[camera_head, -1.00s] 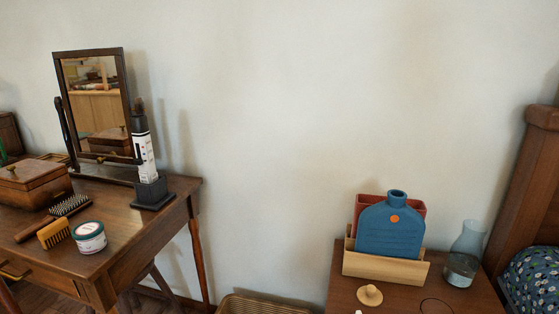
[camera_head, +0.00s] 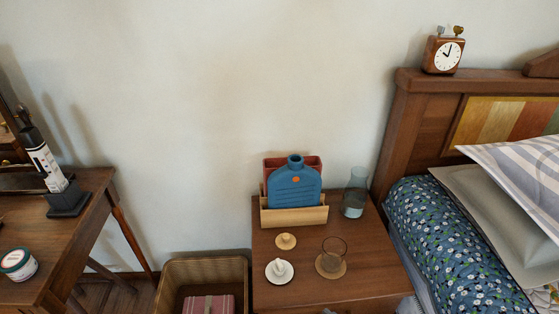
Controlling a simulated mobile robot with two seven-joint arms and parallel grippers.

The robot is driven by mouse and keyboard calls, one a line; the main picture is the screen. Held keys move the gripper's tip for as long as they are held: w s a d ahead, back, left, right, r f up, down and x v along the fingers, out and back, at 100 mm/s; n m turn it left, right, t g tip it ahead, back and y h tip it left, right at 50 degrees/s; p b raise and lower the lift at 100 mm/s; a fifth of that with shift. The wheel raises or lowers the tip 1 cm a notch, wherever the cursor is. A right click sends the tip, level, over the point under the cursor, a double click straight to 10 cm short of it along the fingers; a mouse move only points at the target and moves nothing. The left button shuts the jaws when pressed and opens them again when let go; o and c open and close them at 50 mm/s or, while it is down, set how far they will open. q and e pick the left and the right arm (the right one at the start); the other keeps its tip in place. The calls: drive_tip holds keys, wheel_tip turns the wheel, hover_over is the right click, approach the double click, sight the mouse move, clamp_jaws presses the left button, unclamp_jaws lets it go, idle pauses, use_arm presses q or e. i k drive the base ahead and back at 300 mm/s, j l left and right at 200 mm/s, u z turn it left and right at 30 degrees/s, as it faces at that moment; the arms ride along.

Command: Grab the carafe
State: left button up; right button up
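The carafe (camera_head: 354,193) is clear bluish glass with some liquid in its lower part. It stands upright at the back right of the wooden nightstand (camera_head: 360,277), close to the bed's headboard. A wooden holder (camera_head: 293,216) with a blue bottle-shaped item (camera_head: 294,186) stands just left of it. Neither of my grippers shows in the head view.
A drinking glass (camera_head: 333,256) on a round coaster, a white dish (camera_head: 280,271) and a small wooden knob-like item (camera_head: 286,241) sit in front of the holder. The bed (camera_head: 450,240) borders the right side; a wicker basket (camera_head: 205,268) stands left.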

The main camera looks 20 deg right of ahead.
sight(355, 192)
drive_tip(key=k+l+z, duration=0.1)
drive_tip(key=z, duration=0.85)
